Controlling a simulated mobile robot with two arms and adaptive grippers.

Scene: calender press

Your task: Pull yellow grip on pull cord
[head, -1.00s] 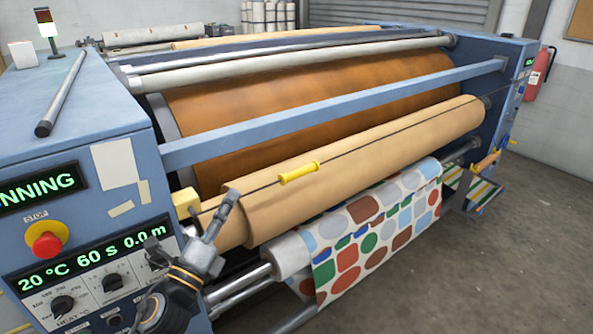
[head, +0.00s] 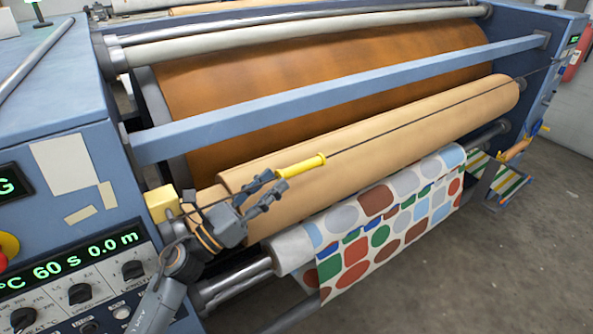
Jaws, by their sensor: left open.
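The yellow grip (head: 301,165) is a short cylinder on the dark pull cord (head: 420,105), which runs across the front of the press from a yellow block (head: 161,203) at the left to the right end housing. My left gripper (head: 272,190) is open, just left of and slightly below the yellow grip. Its upper finger is close to the grip's left end; I cannot tell whether they touch. My right gripper is not in view.
A tan paper roll (head: 400,125) lies behind the cord. A roll of dotted fabric (head: 370,235) hangs below it. A blue crossbar (head: 340,98) spans above. The control panel (head: 75,270) is at the left. The floor (head: 480,270) at the right is clear.

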